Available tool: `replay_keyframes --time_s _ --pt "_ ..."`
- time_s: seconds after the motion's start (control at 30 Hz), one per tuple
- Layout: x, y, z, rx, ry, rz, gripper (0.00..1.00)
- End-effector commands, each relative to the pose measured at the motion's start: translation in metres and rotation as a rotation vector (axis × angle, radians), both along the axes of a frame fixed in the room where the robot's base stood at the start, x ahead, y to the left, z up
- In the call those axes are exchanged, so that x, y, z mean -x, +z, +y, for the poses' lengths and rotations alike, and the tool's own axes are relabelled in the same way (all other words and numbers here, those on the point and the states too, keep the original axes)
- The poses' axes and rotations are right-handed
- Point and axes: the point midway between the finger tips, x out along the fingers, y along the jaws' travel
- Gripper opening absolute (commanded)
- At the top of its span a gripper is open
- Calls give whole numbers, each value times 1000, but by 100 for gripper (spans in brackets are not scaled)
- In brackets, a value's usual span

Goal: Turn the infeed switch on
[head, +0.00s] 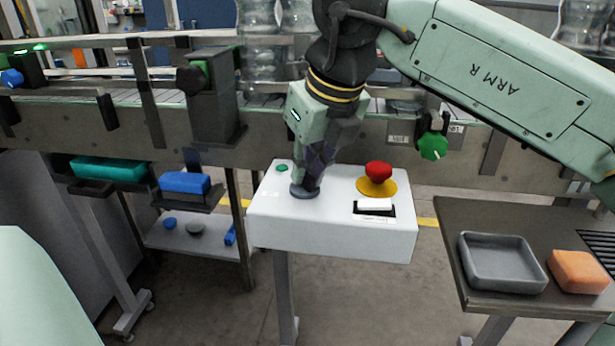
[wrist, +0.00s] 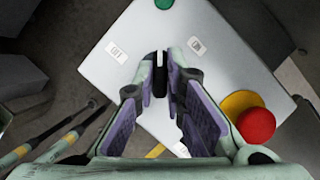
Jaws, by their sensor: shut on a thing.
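A white control box (head: 330,235) stands on a post in front of the conveyor. A dark round switch knob (head: 301,193) sits on the left part of its top. My gripper (head: 309,181) points down onto this knob, its fingers closed on it. In the wrist view, the black upright grip of the knob (wrist: 159,72) stands between the purple-padded fingertips (wrist: 160,84). Small white labels lie on either side of it, a left label (wrist: 117,50) and a right label (wrist: 196,45); their lettering is hard to read.
On the box are a green button (head: 282,168), a red mushroom button (head: 378,169) on a yellow disc, and a white rocker (head: 375,204). A grey tray (head: 468,270) and an orange block (head: 577,272) rest on a side table. The conveyor (head: 80,125) runs behind.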

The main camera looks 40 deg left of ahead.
Motion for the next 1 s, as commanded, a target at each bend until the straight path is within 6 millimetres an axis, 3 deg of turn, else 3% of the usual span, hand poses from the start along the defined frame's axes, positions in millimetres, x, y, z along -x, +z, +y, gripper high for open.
replay_keyframes --time_s 0.6,1.0 --pt "3 1 2 2 -546 0 0" --pt "4 1 3 1 -732 1 0"
